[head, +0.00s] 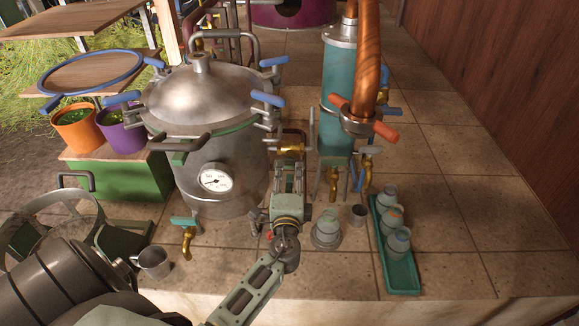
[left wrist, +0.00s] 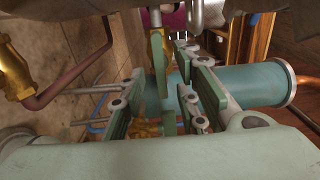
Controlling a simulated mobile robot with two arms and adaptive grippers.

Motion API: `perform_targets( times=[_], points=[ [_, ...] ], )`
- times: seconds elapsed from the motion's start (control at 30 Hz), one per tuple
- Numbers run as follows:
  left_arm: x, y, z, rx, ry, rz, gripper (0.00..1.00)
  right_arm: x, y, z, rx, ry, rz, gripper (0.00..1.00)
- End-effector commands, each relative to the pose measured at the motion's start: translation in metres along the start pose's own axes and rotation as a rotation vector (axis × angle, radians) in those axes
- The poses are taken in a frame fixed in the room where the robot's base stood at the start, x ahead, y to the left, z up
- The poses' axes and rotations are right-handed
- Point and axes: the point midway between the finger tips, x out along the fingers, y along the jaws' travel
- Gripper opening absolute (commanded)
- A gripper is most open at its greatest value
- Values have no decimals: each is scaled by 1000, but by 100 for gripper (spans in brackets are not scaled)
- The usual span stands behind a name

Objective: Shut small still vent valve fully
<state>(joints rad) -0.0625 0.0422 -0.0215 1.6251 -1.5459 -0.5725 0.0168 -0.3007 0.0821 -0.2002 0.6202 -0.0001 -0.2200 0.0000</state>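The pot still (head: 215,160) is a steel vessel with a domed lid, blue and dark clamp handles and a round gauge (head: 216,178). I cannot tell for sure that this is the vent valve. My left gripper (head: 289,163) reaches up to it from the front, partly covering it. Contact is unclear. My right gripper is not in view.
The teal column also shows in the left wrist view (left wrist: 245,87). Brass taps (head: 367,170) stand low on the right, near a green tray (head: 400,276) with several jars. A metal cup (head: 153,262) stands front left. The tiled counter is clear at the right.

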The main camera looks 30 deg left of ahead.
Motion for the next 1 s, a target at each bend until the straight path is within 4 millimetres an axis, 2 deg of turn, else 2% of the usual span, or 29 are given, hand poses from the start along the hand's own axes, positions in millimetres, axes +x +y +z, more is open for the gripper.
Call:
perform_targets(
  times=[0.1,0.2,0.57,0.9,1.0],
  points=[
    [18,-2,0,0,-1,0,29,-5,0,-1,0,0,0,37],
    [27,-1,0,1,-1,0,29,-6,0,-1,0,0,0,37],
    [32,0,1,-1,-1,1,28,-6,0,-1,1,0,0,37],
    [31,0,1,-1,-1,1,0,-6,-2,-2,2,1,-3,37],
    [31,0,1,-1,-1,1,0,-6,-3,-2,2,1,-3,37]
  ],
)
